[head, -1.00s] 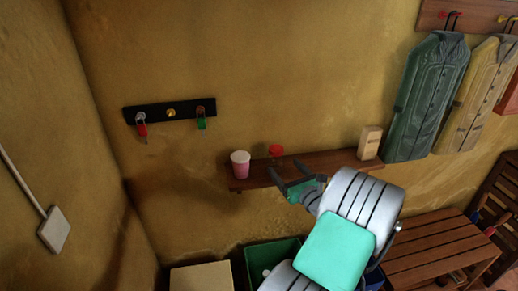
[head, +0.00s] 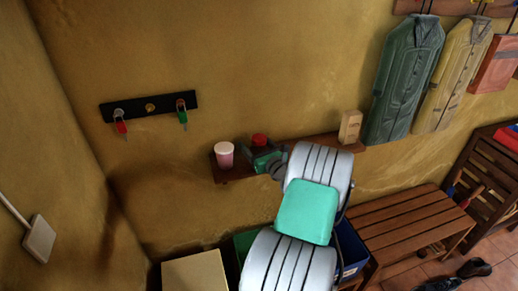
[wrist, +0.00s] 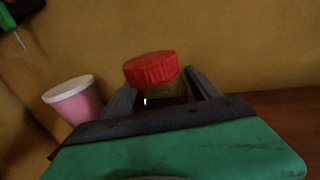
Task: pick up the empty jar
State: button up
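The jar (wrist: 165,88) has a red lid (wrist: 151,68) and a see-through body with the brown wall showing behind it. It stands on the wooden wall shelf (head: 325,141). In the head view only its red lid (head: 260,140) shows clearly; my gripper hides the rest. My gripper (wrist: 162,88) is open, with one finger on each side of the jar in the wrist view. The lid rises above the fingers. I cannot tell whether either finger touches the jar. The jar's base is hidden behind the gripper's green body.
A pink cup (head: 225,155) with a white rim stands just left of the jar, close to my left finger. A small tan box (head: 350,127) stands at the shelf's right end. A black key rack (head: 150,106) hangs above left. A wooden bench (head: 415,225) is below right.

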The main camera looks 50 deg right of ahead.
jog(key=c, duration=1.4)
